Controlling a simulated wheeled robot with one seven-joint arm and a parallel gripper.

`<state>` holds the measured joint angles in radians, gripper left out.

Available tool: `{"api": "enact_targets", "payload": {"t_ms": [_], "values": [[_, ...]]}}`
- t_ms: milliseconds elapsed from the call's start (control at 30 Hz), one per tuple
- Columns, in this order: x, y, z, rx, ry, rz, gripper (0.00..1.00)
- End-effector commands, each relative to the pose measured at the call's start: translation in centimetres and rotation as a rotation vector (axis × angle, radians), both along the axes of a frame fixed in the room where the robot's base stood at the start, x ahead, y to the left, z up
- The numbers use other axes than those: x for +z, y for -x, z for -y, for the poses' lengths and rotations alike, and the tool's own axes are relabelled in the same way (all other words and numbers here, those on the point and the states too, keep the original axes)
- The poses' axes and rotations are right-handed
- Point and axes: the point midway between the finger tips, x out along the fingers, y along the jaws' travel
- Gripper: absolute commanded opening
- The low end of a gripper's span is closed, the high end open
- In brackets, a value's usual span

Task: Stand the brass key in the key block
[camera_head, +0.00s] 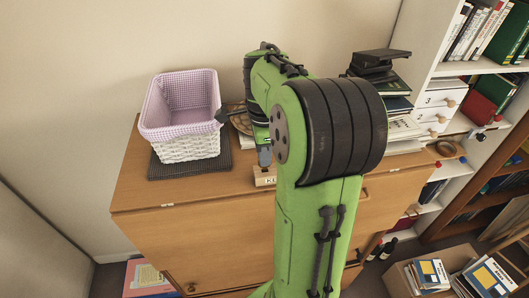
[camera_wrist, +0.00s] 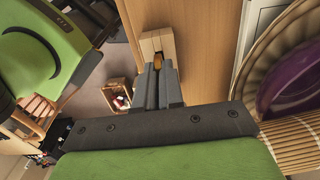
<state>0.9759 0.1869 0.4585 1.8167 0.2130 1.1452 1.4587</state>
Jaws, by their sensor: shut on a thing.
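The key block (camera_head: 264,176) is a small pale wooden block with dark lettering on the bureau top, partly hidden behind my arm. In the wrist view the block (camera_wrist: 149,42) lies just beyond my fingertips. My gripper (camera_wrist: 158,72) is shut on the brass key (camera_wrist: 158,62), and only a small orange-brown bit of it shows between the fingertips. The key's end is at the block or very close to it; I cannot tell whether it is in a slot. In the head view my gripper (camera_head: 265,155) is just above the block, mostly hidden.
A lilac-lined white basket (camera_head: 190,147) stands on a dark mat (camera_head: 165,170) to the left. Dark books and papers (camera_head: 400,128) are stacked right of my arm. The bureau's front left top (camera_head: 145,195) is clear. A purple round thing (camera_wrist: 295,75) is near my wrist.

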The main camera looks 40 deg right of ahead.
Motion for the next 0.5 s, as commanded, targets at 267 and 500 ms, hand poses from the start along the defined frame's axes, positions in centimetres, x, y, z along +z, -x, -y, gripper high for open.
{"api": "enact_targets", "payload": {"t_ms": [267,500], "values": [[-0.5,-0.01,-0.01,0.0,0.0,0.0,0.0],[-0.86,-0.01,0.0,0.0,0.0,0.0,0.0]]}}
